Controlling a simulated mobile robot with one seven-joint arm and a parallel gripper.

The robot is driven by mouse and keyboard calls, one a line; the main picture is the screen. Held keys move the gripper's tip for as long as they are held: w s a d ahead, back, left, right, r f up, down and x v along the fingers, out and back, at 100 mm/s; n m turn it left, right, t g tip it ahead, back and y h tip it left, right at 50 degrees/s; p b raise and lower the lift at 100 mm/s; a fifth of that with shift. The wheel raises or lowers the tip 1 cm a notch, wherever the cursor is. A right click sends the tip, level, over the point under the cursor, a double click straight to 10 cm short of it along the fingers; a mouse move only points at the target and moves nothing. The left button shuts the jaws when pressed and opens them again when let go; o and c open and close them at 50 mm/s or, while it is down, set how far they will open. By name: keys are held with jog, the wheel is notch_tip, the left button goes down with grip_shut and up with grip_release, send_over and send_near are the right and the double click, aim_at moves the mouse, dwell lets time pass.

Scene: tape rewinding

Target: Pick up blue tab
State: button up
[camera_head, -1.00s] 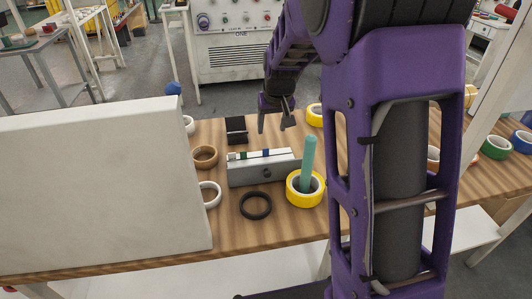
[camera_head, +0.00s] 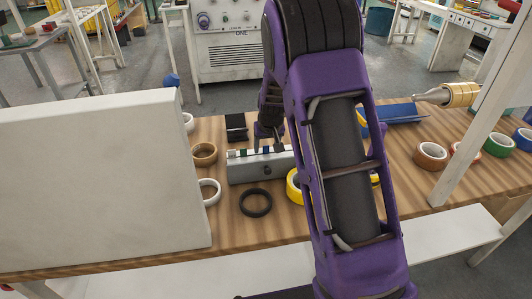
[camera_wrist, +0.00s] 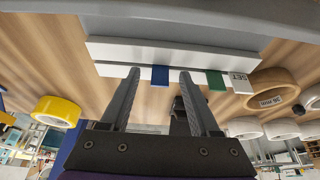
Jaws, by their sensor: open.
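The blue tab (camera_wrist: 160,75) hangs from the edge of a long grey box (camera_wrist: 120,53) in the wrist view. A green tab (camera_wrist: 215,80) and a white tab marked SET (camera_wrist: 241,83) sit along the same edge. My gripper (camera_wrist: 159,74) is open and empty, with one fingertip to each side of the blue tab in the picture. I cannot tell whether they touch it. In the head view my gripper (camera_head: 269,146) is at the top of the grey box (camera_head: 245,173), and its fingers partly cover the tab row.
A black ring (camera_head: 256,203) lies in front of the box. A yellow tape roll (camera_head: 293,187) stands to its right, partly behind my arm. Brown (camera_head: 204,148) and white (camera_head: 209,191) rolls lie left, beside a white panel (camera_head: 90,180). A blue holder (camera_head: 400,113) is at right.

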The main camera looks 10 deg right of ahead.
jog(key=shift+w, duration=0.1)
grip_shut()
dwell(0.4)
notch_tip(320, 180, up, 10)
jog(key=p, duration=0.1)
dwell(0.4)
